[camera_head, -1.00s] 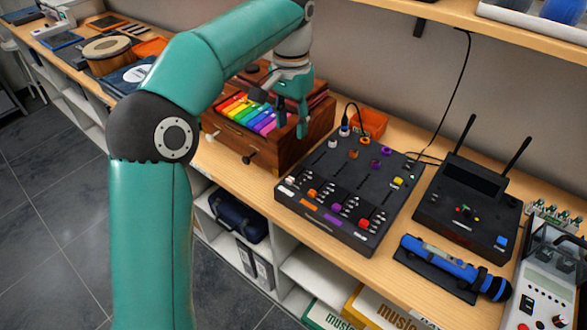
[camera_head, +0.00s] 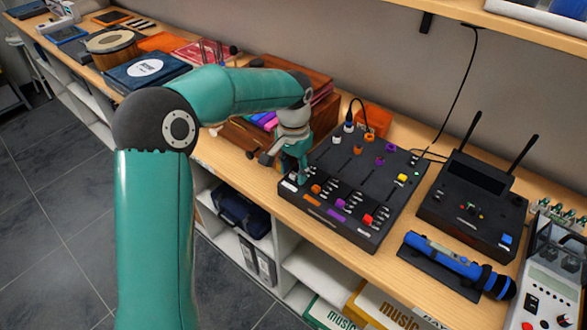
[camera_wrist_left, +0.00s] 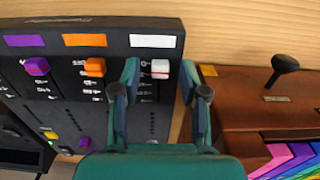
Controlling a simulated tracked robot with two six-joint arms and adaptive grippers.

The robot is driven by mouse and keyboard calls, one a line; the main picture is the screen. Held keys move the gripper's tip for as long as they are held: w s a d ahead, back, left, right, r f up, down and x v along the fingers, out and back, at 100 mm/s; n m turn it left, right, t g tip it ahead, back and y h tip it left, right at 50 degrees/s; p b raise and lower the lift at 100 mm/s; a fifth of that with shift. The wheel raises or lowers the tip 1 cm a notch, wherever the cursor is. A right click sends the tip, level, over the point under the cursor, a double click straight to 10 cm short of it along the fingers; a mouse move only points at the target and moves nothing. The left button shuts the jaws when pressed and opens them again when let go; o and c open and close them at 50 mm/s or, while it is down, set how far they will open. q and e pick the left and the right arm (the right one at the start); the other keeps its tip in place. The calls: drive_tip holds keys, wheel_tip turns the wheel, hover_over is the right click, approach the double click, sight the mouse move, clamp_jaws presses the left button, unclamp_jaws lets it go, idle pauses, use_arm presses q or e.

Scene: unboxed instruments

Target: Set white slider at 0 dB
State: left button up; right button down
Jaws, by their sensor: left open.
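The black mixer (camera_head: 383,207) lies on the wooden shelf, with coloured slider knobs along its near part. The white slider (camera_wrist_left: 160,69) shows in the left wrist view close to the white label (camera_wrist_left: 152,41), at the near end of its scale. My left gripper (camera_wrist_left: 158,72) is open, with one finger on each side of the white knob; whether either finger touches it I cannot tell. In the head view the left gripper (camera_head: 295,173) is low over the mixer's left near corner and largely hides the white knob. My right gripper is not in view.
The orange slider (camera_wrist_left: 95,67) sits beside the left finger, with the purple slider (camera_wrist_left: 36,66) beyond. A wooden box with coloured keys (camera_wrist_left: 290,160) stands close on the other side. A black device with antennas (camera_head: 470,206) and a blue microphone (camera_head: 455,264) are further right.

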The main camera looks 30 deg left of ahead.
use_arm(q)
drive_tip(key=shift+f, duration=0.1)
clamp_jaws()
idle(0.3)
